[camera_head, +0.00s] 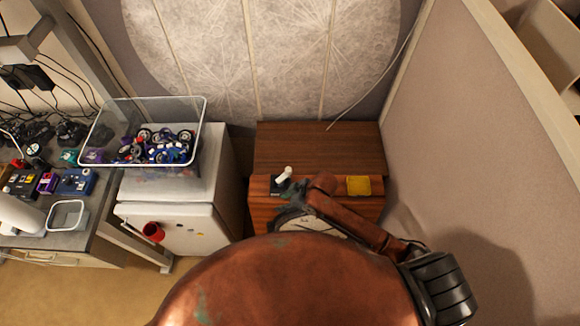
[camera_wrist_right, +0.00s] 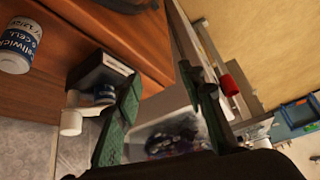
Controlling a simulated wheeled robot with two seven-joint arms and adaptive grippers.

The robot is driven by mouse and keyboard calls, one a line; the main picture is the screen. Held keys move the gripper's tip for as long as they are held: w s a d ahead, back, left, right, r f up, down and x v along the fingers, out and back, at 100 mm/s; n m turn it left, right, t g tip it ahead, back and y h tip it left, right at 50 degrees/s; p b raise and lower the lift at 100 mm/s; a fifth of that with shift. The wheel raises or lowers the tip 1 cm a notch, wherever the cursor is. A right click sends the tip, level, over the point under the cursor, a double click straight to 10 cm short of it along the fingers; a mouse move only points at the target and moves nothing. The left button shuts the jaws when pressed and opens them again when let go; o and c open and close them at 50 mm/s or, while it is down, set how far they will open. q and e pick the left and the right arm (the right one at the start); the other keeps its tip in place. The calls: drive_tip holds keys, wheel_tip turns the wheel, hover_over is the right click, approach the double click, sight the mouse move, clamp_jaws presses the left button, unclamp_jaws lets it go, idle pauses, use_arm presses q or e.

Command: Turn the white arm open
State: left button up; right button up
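The white arm (camera_head: 285,173) stands at the front left of the wooden cabinet, on a small dark fitting (camera_head: 279,186). In the right wrist view the white arm (camera_wrist_right: 72,114) shows beside a black box-shaped fitting (camera_wrist_right: 93,74), to the left of my near finger. My right gripper (camera_head: 292,196) is just in front of the white arm in the head view. In the wrist view the green fingers of my right gripper (camera_wrist_right: 160,75) are spread apart, with nothing held between them. Whether a finger touches the white arm I cannot tell. My left gripper is not in view.
The wooden cabinet (camera_head: 318,145) has a yellow patch (camera_head: 358,186) at its front right. A white fridge (camera_head: 180,217) with a clear bin (camera_head: 185,117) stands on the left. A beige partition (camera_head: 470,130) bounds the right. A blue-and-white battery (camera_wrist_right: 17,48) shows in the wrist view.

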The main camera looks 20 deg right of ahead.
drive_tip(key=w+r+n+g, duration=0.1)
drive_tip(key=w+r+n, duration=0.1)
drive_tip(key=w+n, duration=0.15)
drive_tip(key=g+h+p, duration=0.1)
drive_tip(key=p, duration=0.1)
approach(289, 169)
drive_tip(key=f, duration=0.1)
drive_tip(key=shift+n, duration=0.35)
drive_tip(key=b+x, duration=0.7)
drive_tip(key=x, duration=0.1)
drive_tip(key=shift+a, duration=0.2)
drive_tip(key=shift+c, duration=0.3)
clamp_jaws()
